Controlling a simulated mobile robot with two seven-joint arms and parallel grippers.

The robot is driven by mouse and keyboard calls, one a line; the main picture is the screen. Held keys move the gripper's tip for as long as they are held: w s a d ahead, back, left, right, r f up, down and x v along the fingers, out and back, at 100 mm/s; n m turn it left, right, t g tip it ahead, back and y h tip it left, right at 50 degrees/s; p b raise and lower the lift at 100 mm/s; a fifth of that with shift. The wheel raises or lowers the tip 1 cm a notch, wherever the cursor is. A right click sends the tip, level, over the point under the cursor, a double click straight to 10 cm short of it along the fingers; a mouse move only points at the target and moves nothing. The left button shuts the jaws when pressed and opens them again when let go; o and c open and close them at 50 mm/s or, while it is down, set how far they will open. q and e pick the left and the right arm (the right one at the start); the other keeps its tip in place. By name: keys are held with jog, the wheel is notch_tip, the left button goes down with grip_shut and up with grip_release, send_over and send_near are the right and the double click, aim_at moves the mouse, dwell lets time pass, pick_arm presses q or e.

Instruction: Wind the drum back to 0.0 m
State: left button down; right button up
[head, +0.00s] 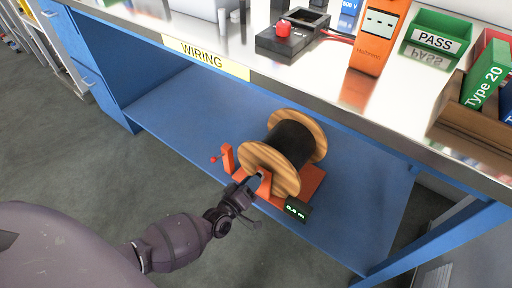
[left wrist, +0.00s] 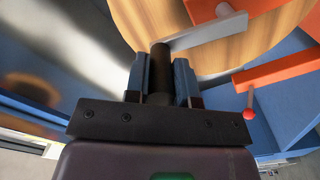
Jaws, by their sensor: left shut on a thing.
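The drum (head: 290,145) has wooden flanges and black cable wound on it. It sits in an orange stand (head: 312,182) on the blue lower shelf. A small dark display (head: 297,209) at its front has green digits that look like 0.0 m, too small to be sure. My left gripper (head: 254,182) is at the drum's near flange. In the left wrist view it is shut on the black crank handle (left wrist: 160,66), which stands between its fingers. A grey crank arm (left wrist: 208,35) runs from the handle across the flange. My right gripper is not in view.
A red-knobbed lever (head: 214,159) sticks out left of the stand; its knob (left wrist: 248,114) is right of my fingers in the wrist view. The bench top (head: 330,80) overhangs the shelf, carrying a WIRING label (head: 205,54). The shelf (head: 180,115) left of the drum is clear.

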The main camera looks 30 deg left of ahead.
pick_arm(q)
jog(key=shift+a+n, duration=0.45)
jog(key=shift+n, duration=0.15)
jog(key=shift+r, duration=0.1)
jog(key=c, duration=1)
grip_release()
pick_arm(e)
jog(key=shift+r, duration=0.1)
pick_arm(q)
jog(key=shift+s, duration=0.3)
jog(key=shift+s+a+p, duration=0.15)
jog(key=shift+s+p, duration=0.65)
jog(key=shift+s, duration=4.25)
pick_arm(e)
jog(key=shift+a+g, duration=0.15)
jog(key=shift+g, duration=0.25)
